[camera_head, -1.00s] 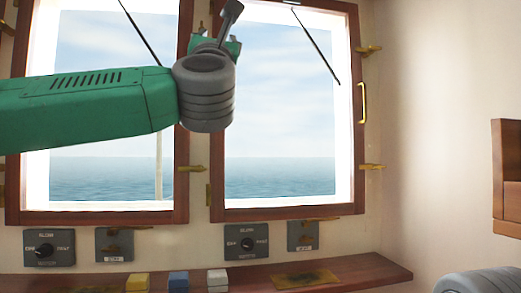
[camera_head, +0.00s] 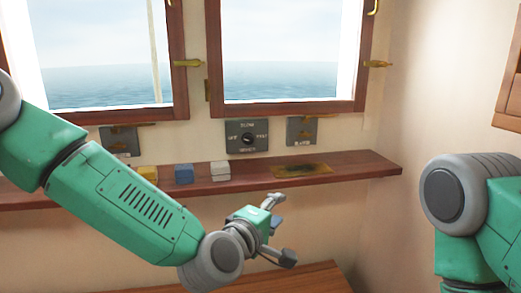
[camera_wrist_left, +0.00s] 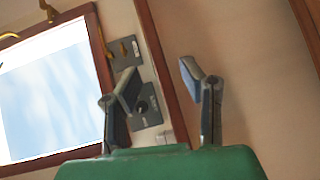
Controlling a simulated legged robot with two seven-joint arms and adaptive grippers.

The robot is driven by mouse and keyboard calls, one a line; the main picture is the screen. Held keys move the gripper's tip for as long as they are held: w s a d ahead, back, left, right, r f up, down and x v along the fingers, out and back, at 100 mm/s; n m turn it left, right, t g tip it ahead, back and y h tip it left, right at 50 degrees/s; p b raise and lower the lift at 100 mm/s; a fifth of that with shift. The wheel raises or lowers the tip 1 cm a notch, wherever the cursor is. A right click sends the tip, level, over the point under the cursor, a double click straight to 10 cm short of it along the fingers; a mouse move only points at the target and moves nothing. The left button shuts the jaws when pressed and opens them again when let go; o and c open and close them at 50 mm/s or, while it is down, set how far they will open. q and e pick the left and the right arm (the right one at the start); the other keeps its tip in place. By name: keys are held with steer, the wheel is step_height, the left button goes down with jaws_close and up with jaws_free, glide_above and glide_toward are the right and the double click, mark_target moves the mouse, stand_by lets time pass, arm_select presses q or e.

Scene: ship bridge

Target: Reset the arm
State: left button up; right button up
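My left arm reaches in from the left in the head view. Its gripper (camera_head: 281,229) is in front of and below the wall shelf, with its fingers apart and nothing between them. In the left wrist view the two fingers of this gripper (camera_wrist_left: 160,84) are also spread and empty, with a window, wall panels and bare wall behind them. Part of my right arm (camera_head: 465,205) shows at the right edge of the head view; its gripper is out of view.
The wooden shelf (camera_head: 375,168) holds a yellow block (camera_head: 148,173), a blue block (camera_head: 183,174), a white block (camera_head: 220,171) and a brass plate (camera_head: 302,170). A dial panel (camera_head: 247,136) is above it. A wooden surface (camera_head: 285,280) lies below. A wooden cabinet (camera_head: 508,97) is at right.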

arm_select(q)
steer(key=s+a+f+m+g+y, duration=0.15)
steer(key=s+a+f, duration=0.3)
steer(key=f, duration=0.45)
steer(key=s+a+f+m+g+y, duration=0.1)
steer(key=s+a+f+m+g, duration=0.25)
steer(key=s+f, duration=0.35)
steer(key=s+a+f+m+g+y, duration=0.15)
steer(key=s+a+f, duration=0.35)
steer(key=f, duration=0.5)
steer(key=s+a+f+m+g+y, duration=0.2)
steer(key=s+a+f+g, duration=0.1)
steer(key=s+a, duration=0.6)
steer(key=s+a+f+m+g+y, duration=0.2)
steer(key=s+a+f+m+g, duration=0.1)
steer(key=s+a, duration=0.6)
steer(key=shift+s+a+f+g+p, duration=0.4)
steer(key=shift+s+f, duration=0.25)
steer(key=shift+s, duration=0.45)
steer(key=shift+w+d+m, duration=0.1)
steer(key=shift+m, duration=0.15)
